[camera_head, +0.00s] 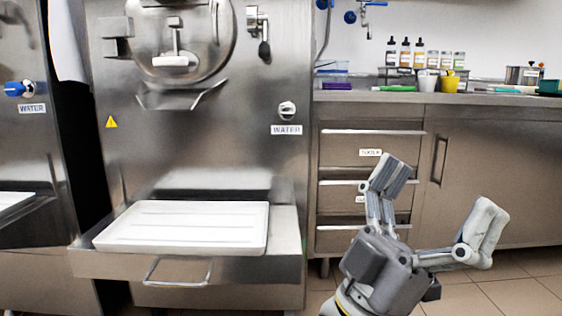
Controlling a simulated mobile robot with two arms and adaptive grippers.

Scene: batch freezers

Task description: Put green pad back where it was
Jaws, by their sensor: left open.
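My left gripper (437,190) is open and empty, its two fingers spread wide. It is in front of the steel drawers and cabinet, lower than the counter top. A small flat green item (394,88) lies on the back counter (470,98), near the bottles; it is too small to tell whether it is the green pad. A teal-green item (550,87) sits at the counter's right edge, partly cut off. My right gripper is not in view.
A batch freezer (200,110) stands at the left, with a white tray (180,227) on its shelf. A purple block (337,86), several bottles (405,52) and a yellow cup (449,84) are on the counter. Floor (530,290) shows at lower right.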

